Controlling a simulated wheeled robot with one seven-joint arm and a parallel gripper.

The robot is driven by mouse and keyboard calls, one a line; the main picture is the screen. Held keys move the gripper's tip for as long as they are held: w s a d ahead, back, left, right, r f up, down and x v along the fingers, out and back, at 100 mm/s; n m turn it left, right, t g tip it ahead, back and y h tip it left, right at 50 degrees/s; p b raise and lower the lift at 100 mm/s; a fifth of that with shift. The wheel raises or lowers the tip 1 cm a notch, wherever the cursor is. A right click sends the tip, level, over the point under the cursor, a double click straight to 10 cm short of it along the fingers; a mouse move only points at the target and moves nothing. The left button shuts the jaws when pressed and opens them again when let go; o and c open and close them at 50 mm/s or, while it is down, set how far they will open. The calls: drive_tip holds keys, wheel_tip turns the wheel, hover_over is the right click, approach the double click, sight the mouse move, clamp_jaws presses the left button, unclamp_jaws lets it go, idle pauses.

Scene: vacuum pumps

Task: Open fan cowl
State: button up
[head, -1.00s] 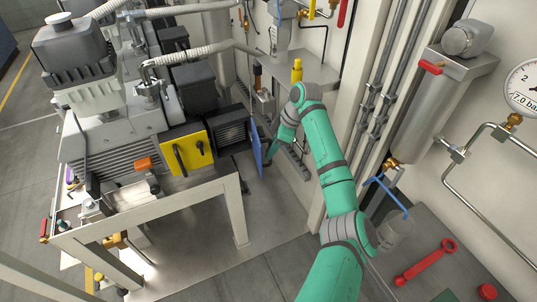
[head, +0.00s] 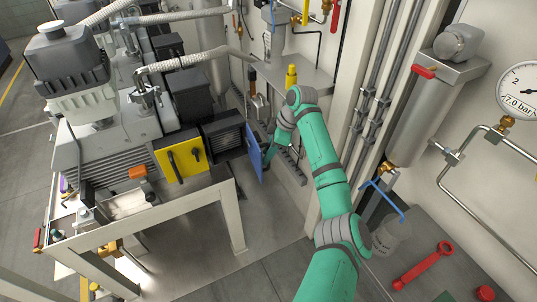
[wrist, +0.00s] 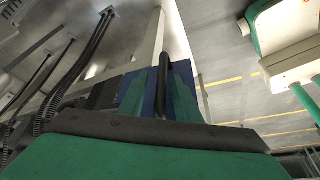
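The fan cowl (head: 254,152) is a blue panel standing out at an angle from the right end of the dark finned motor (head: 224,134). It appears swung open, with the dark end of the motor visible beside it. My gripper (wrist: 161,100) is on the cowl's outer side; in the head view it is mostly hidden behind the panel. In the wrist view its two green fingers lie on either side of a black upright handle (wrist: 163,72) on the blue panel (wrist: 154,98). The fingers appear closed on that handle.
A yellow switch panel (head: 182,157) stands left of the cowl on the white-framed pump bench (head: 170,212). A wall with pipes (head: 376,110) and a yellow-topped fitting (head: 291,76) is close to my arm. A red wrench (head: 423,264) lies at lower right. Floor before the bench is clear.

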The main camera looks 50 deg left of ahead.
drive_tip(key=shift+w+d, duration=0.1)
drive_tip(key=shift+w+d+r, duration=0.1)
drive_tip(key=shift+r, duration=0.25)
drive_tip(key=v, duration=1)
